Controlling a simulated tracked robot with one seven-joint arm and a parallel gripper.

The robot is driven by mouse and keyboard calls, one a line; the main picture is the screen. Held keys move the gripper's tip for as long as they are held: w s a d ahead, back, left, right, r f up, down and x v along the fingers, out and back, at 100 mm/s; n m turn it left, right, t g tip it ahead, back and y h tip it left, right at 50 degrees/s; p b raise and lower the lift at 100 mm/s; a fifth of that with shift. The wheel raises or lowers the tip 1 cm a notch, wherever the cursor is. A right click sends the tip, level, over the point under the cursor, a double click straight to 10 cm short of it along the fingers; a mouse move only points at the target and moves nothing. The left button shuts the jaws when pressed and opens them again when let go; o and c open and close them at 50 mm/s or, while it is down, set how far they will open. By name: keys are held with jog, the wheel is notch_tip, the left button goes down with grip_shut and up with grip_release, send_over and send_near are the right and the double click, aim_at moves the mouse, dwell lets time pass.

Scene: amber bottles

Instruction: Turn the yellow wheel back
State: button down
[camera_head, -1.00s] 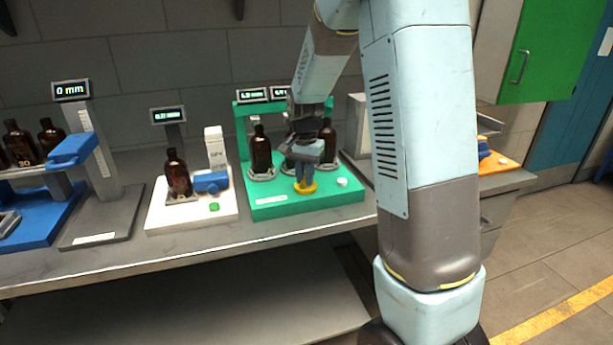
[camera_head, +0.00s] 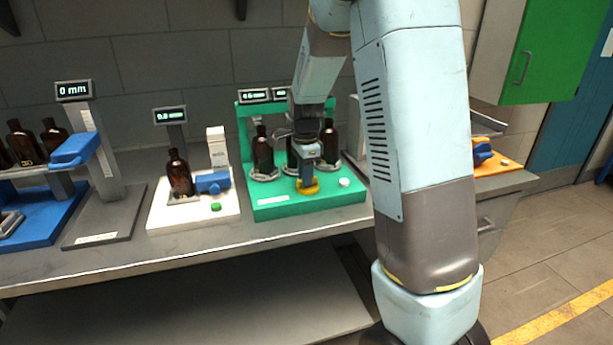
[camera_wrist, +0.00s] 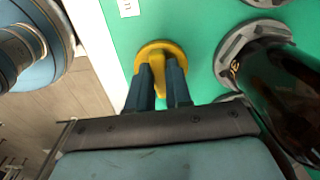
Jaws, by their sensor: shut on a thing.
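The yellow wheel (camera_head: 308,187) sits at the front of the green station (camera_head: 270,210). In the wrist view the yellow wheel (camera_wrist: 150,51) is a round disc with a raised bar across it. My gripper (camera_head: 307,172) points down over the wheel. In the wrist view my gripper (camera_wrist: 160,85) has its two dark blue fingers on either side of the yellow bar, shut on it. The fingers hide part of the bar.
Brown bottles (camera_head: 263,152) stand on grey holders of the green station behind the wheel; one bottle (camera_wrist: 280,95) is close beside my gripper in the wrist view. A white button (camera_head: 344,182) lies right of the wheel. A white station (camera_head: 165,215) stands to the left.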

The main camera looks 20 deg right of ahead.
jog(key=shift+w+r+m, duration=0.15)
jog(key=shift+w+m, duration=0.05)
jog(key=shift+m, duration=0.3)
jog(key=c, duration=1)
grip_release()
jog(key=shift+s, duration=0.1)
jog(key=shift+c, duration=0.2)
notch_tip(320, 180, up, 14)
jog(key=shift+f, duration=0.25)
jog(key=s+r+n+t, duration=0.2)
jog(key=s+n, duration=0.7)
jog(key=s, duration=0.5)
jog(key=s+d+r+n+t, duration=0.1)
jog(key=s+r+n+t, duration=0.1)
jog(key=s+n, duration=0.7)
jog(key=s+t, duration=0.1)
jog(key=s, duration=0.5)
jog(key=shift+t, duration=0.3)
